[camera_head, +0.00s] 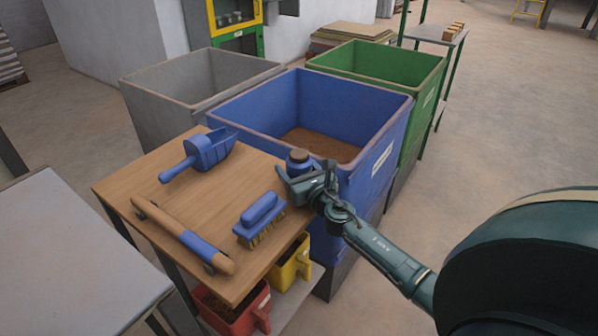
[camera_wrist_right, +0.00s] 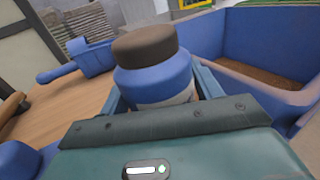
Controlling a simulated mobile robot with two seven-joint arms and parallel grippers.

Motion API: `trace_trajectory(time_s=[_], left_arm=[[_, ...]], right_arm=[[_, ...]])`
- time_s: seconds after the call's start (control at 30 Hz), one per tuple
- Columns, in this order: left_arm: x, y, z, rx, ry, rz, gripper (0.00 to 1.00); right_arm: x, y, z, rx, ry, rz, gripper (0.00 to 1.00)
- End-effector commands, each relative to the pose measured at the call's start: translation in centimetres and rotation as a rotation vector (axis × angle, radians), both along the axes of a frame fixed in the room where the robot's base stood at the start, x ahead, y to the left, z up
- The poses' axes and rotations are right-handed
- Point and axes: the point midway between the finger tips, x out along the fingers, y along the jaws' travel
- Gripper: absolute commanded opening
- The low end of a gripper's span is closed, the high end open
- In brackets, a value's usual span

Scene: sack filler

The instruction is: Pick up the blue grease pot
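The blue grease pot (camera_head: 298,159) has a brown lid and stands at the table's far right corner, beside the blue bin. In the right wrist view the pot (camera_wrist_right: 155,78) is upright, large and central, with a pale label low on its side. My right gripper (camera_head: 306,178) is at the pot, its fingers open on either side of it. The wrist view shows a finger at each side of the pot; the pot's lower part is hidden behind the gripper body. My left gripper is not in view.
The wooden table (camera_head: 160,200) also holds a blue scoop (camera_head: 205,152), a blue brush (camera_head: 260,218) and a wooden-handled tool (camera_head: 180,233). The blue bin (camera_head: 375,135) rises right behind the pot. Red (camera_head: 235,315) and yellow (camera_head: 290,265) containers sit below the tabletop.

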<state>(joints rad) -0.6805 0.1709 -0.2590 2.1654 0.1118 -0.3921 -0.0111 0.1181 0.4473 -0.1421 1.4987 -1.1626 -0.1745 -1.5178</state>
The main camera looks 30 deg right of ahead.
Motion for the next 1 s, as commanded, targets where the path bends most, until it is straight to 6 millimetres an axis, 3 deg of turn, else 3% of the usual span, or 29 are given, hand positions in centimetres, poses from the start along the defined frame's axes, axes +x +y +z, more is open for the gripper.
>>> trace_trajectory(time_s=[0.43,0.67,0.77,1.0], left_arm=[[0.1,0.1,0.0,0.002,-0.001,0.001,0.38],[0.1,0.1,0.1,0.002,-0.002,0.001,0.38],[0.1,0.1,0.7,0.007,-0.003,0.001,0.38],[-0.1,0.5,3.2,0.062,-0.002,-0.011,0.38]], right_arm=[[0.0,0.0,0.0,0.0,0.0,0.0,0.27],[0.0,0.0,0.2,0.0,-0.002,0.0,0.25],[0.0,0.0,1.0,-0.001,-0.003,0.0,0.25],[0.1,-0.1,5.8,-0.004,-0.006,0.001,0.25]])
